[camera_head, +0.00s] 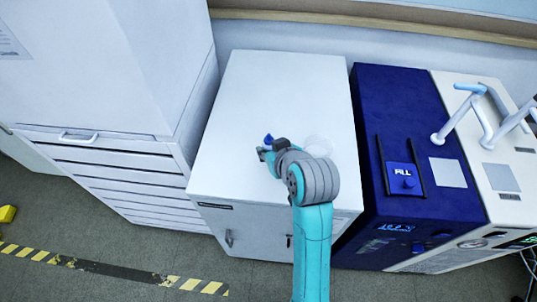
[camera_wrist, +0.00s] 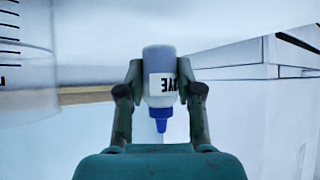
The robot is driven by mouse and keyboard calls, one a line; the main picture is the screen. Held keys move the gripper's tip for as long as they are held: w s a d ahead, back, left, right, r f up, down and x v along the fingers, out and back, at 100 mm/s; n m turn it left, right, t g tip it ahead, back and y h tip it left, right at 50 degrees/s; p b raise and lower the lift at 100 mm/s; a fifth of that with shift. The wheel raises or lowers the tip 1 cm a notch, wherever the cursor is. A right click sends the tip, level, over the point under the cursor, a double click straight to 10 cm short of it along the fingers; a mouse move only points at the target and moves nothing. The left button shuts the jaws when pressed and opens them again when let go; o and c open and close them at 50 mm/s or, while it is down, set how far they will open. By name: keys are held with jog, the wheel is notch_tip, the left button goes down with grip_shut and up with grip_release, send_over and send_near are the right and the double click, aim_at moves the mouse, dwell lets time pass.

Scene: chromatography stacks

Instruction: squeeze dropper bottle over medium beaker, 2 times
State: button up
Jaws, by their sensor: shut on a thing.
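The dropper bottle (camera_wrist: 160,75) is small and white, with a blue pointed cap and a dark-lettered label. My gripper (camera_wrist: 160,82) is shut around its sides. In the wrist view the cap points down and the lettering is inverted; that picture seems upside down. In the head view the blue cap (camera_head: 268,139) shows from above beside my gripper (camera_head: 266,150), so the bottle looks upright. A clear beaker (camera_head: 318,146) stands on the white cabinet top, right of my gripper and partly behind my wrist. The graduated beaker (camera_wrist: 25,60) also shows large at the wrist view's left edge.
The white cabinet top (camera_head: 265,85) is clear behind and left of my gripper. A tall white cabinet with drawers (camera_head: 110,160) stands to the left. A dark blue and white instrument (camera_head: 400,110) stands to the right.

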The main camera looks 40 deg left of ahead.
jog(key=w+d+r+m+t+y, duration=0.2)
jog(key=r+m+t+y, duration=0.1)
jog(key=m, duration=0.8)
jog(key=w+d+r+m+t+y, duration=0.2)
jog(key=r+m+t, duration=0.3)
jog(key=m, duration=0.7)
jog(key=shift+w+d+t+y, duration=0.15)
jog(key=shift+w+t+y, duration=0.35)
jog(key=shift+w+y, duration=0.3)
jog(key=shift+o, duration=0.3)
